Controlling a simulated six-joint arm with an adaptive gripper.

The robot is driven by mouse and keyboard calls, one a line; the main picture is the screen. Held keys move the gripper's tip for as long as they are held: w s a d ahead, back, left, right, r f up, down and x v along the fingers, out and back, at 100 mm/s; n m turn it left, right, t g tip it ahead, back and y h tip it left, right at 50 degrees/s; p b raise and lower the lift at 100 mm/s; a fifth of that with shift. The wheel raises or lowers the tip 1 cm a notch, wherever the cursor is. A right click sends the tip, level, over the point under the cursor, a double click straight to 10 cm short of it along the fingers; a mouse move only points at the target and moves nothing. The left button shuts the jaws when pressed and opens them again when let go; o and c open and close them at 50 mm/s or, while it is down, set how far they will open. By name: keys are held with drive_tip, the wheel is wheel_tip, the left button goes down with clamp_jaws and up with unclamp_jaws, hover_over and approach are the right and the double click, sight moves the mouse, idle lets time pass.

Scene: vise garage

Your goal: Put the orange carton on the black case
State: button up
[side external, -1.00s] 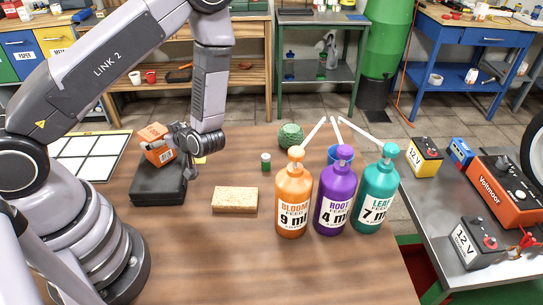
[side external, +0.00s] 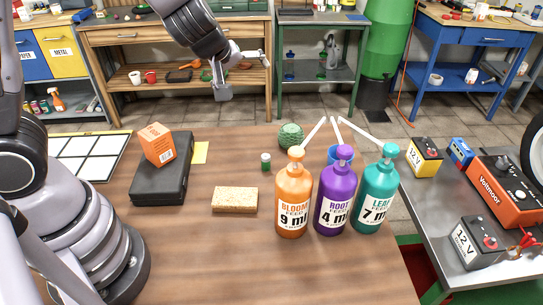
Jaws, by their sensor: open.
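The orange carton (side external: 158,145) stands on top of the black case (side external: 163,188), towards its far left part, in the side external view. The carton looks upright and is free of my gripper. The black case lies flat on the wooden table at the left. My gripper (side external: 242,75) is open and empty, raised high above the far edge of the table, up and to the right of the carton.
Orange (side external: 294,200), purple (side external: 335,195) and teal (side external: 375,195) pump bottles stand right of centre. The front of the table is clear.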

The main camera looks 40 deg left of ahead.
drive_tip(key=s+d+r+m+h, duration=0.2)
drive_tip(key=s+r+m+h, duration=0.3)
drive_tip(key=s+r+m, duration=0.45)
drive_tip(key=s+a+r+m+g+y, duration=0.1)
drive_tip(key=s+a, duration=0.2)
drive_tip(key=s, duration=0.4)
drive_tip(key=s+a+r+m+g+y, duration=0.1)
drive_tip(key=s+a, duration=0.3)
drive_tip(key=s, duration=0.4)
drive_tip(key=shift+s+r+m+y, duration=0.15)
drive_tip(key=shift+r+m+y, duration=0.25)
drive_tip(key=shift+y, duration=0.2)
